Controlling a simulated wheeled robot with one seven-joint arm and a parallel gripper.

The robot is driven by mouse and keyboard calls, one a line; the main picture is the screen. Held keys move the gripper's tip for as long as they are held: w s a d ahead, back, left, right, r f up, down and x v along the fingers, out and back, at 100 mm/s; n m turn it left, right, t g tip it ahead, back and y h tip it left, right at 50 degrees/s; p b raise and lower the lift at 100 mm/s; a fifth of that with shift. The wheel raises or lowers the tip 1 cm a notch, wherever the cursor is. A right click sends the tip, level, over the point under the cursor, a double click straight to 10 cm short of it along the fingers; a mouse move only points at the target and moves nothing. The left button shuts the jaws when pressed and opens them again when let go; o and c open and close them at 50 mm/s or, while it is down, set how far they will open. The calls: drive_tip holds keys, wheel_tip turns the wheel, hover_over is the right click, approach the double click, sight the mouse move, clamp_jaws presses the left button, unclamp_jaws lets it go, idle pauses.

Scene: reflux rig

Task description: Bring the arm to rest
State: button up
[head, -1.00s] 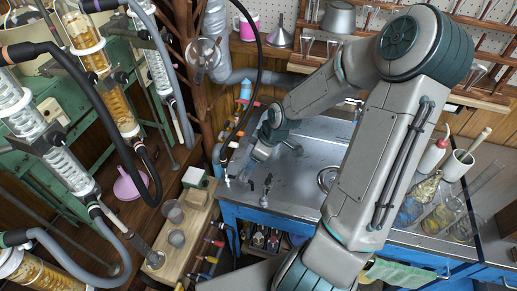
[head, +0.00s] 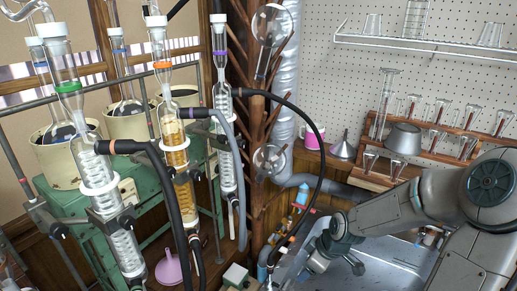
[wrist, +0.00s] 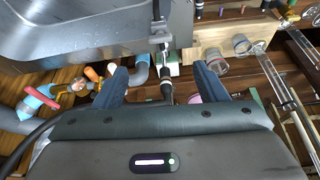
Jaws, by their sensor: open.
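My arm reaches over the metal sink bench from the right in the head view. My gripper (head: 318,262) hangs near the left end of the bench, low in the picture, and its tips are hard to make out there. In the wrist view my gripper (wrist: 160,84) shows two dark blue fingers spread wide apart. A black hose end with a pale fitting (wrist: 166,88) lies in line with the gap between the fingers. I see no finger touching it, and cannot tell its depth.
Glass condensers with hoses, one amber-filled (head: 174,140), stand at the left. A black hose (head: 312,130) arches close to my gripper. A blue-handled valve (head: 301,195) sits just behind it. A wooden glassware rack (head: 430,140) is behind my arm. A pink funnel (head: 170,270) is lower left.

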drive_tip(key=s+a+r+m+h, duration=0.3)
drive_tip(key=s+r+m, duration=0.7)
drive_tip(key=s+r, duration=0.7)
drive_tip(key=shift+a+r+t, duration=0.4)
drive_tip(key=shift+a+r, duration=0.1)
drive_tip(key=shift+r, duration=0.3)
